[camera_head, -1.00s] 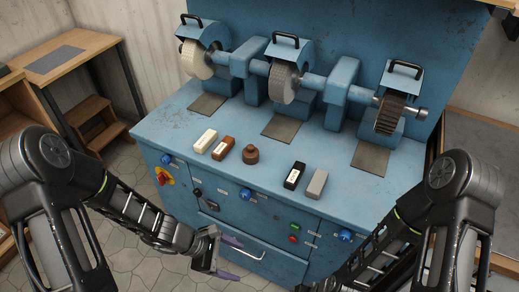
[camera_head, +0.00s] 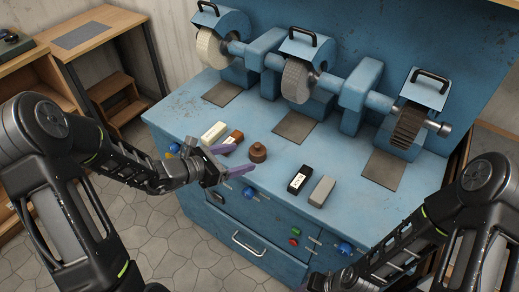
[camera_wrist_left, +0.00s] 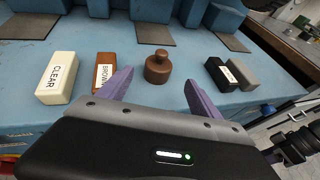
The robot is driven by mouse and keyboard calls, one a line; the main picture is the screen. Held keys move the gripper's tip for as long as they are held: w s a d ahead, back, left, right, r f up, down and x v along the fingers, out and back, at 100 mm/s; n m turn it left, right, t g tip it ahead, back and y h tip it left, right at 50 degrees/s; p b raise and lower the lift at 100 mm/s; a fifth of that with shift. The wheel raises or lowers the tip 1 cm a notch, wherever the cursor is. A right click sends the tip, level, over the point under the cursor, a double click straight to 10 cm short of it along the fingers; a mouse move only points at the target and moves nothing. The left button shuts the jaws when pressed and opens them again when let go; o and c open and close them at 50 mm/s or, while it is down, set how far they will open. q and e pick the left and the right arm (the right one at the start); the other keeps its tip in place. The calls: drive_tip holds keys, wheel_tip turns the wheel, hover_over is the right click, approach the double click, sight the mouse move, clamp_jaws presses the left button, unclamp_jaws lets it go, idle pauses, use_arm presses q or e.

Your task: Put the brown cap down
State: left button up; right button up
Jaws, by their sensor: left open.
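The brown cap (camera_head: 257,153), a round stepped piece with a knob on top, stands upright on the blue bench top near its front edge. My left gripper (camera_head: 234,160) is open and empty just in front of the cap, its purple fingers pointing at it. In the left wrist view the cap (camera_wrist_left: 158,68) shows ahead, between the two spread fingertips and apart from them. My right arm reaches to the bottom edge of the head view, and its fingers cannot be made out.
A cream block (camera_head: 214,132) marked CLEAR and a brown block (camera_head: 234,138) marked BROWN lie left of the cap. A black block (camera_head: 299,180) and a grey block (camera_head: 322,191) lie to its right. Grinding wheels (camera_head: 297,80) stand behind on the blue bench (camera_head: 185,110).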

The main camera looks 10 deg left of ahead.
sight(251, 153)
use_arm(q)
drive_tip(key=shift+x, duration=1.35)
drive_tip(key=p+x, duration=0.2)
drive_tip(key=x, duration=0.2)
drive_tip(key=shift+w, duration=0.4)
drive_tip(key=shift+w+d+f, duration=0.2)
drive_tip(key=shift+w, duration=0.05)
drive_tip(key=shift+c, duration=0.5)
drive_tip(key=c, duration=1.5)
drive_tip(key=shift+o, duration=0.2)
